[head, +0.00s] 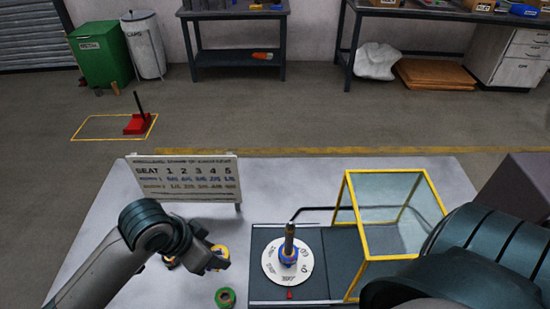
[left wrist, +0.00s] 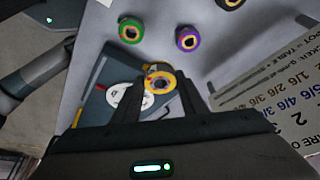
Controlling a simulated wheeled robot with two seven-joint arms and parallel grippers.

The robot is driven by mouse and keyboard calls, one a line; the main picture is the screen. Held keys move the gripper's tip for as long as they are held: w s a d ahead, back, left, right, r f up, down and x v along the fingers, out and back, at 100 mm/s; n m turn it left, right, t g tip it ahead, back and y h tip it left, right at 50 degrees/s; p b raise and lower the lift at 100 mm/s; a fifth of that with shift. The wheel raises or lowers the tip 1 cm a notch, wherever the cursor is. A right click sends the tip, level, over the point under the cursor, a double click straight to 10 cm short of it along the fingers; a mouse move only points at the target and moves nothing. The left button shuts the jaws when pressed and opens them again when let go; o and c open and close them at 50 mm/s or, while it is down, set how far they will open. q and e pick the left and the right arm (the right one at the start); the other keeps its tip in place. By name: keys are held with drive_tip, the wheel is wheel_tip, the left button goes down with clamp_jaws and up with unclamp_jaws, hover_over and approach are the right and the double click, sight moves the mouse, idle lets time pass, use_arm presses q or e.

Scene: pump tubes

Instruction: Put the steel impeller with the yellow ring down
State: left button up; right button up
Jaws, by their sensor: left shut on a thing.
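The steel impeller with the yellow ring (head: 219,251) is between the fingers of my left gripper (head: 213,263), over the left part of the pale table. In the left wrist view the yellow ring (left wrist: 161,75) shows at the fingertips, with the gripper (left wrist: 160,90) shut on it. I cannot tell whether it touches the table. The fingers hide part of it. My right gripper is not in view; only a dark part of my right arm shows at the lower right.
A green-ringed impeller (head: 225,298) lies near the front; a purple-ringed one (left wrist: 188,38) shows in the left wrist view. A dark base carries a white dial (head: 272,262) with an upright spindle (head: 289,240).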

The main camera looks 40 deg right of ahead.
use_arm(q)
drive_tip(key=a+f, duration=0.2)
drive_tip(key=a, duration=0.1)
drive_tip(key=w+a+f+p, duration=0.1)
drive_tip(key=a+f, duration=0.1)
drive_tip(key=a, duration=0.2)
drive_tip(key=a+f, duration=0.2)
drive_tip(key=a, duration=0.1)
drive_tip(key=shift+w+a+f, duration=0.15)
drive_tip(key=shift+a, duration=0.2)
drive_tip(key=shift+w+a+f, duration=0.1)
drive_tip(key=shift+a+f, duration=0.25)
drive_tip(key=shift+a, duration=0.1)
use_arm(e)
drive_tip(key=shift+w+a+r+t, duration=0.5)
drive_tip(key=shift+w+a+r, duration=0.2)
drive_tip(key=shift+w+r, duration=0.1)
use_arm(q)
drive_tip(key=shift+f+p, duration=0.35)
drive_tip(key=shift+f, duration=1.6)
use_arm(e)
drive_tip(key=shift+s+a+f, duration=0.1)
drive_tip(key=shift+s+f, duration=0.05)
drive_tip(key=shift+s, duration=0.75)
